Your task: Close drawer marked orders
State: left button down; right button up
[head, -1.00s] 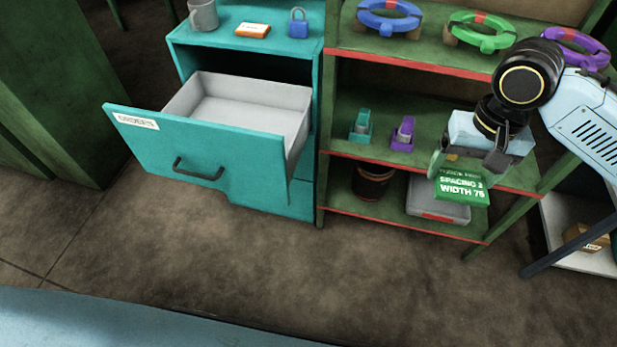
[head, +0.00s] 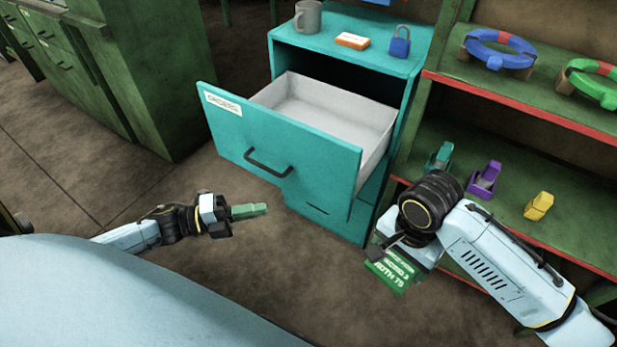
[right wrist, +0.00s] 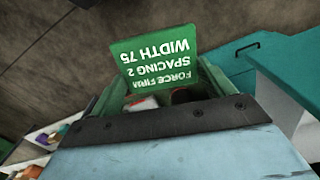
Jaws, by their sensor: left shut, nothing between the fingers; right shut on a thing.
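The teal drawer marked orders (head: 235,140) is pulled far out of the teal cabinet (head: 345,50). Its inside is pale grey and empty, and its front has a white label (head: 222,104) and a dark handle (head: 268,165). My left gripper (head: 250,211) is shut and empty, low in front of the drawer and apart from it. My right gripper (head: 385,250) is shut on a green card (head: 390,271), to the right of the drawer front. The card also shows in the right wrist view (right wrist: 158,60), with white text on force, spacing and width.
On the cabinet top are a grey mug (head: 308,17), an orange-and-white box (head: 352,41) and a blue padlock (head: 400,42). A green shelf (head: 500,225) with rings and small coloured items stands at right. A green cabinet (head: 150,80) stands at left. Floor before the drawer is clear.

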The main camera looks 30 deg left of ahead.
jog(key=shift+a, duration=0.1)
jog(key=shift+f+b, duration=0.45)
pick_arm(q)
send_near(325, 187)
jog(key=x, duration=0.5)
jog(key=shift+s+d+f+b, duration=0.15)
jog(key=shift+s+d+b, duration=0.1)
jog(key=shift+d+b, duration=0.15)
pick_arm(e)
jog(key=shift+f, duration=0.4)
pick_arm(q)
jog(key=shift+w, duration=0.55)
pick_arm(e)
jog(key=shift+f, duration=0.1)
pick_arm(q)
jog(key=shift+w, duration=0.1)
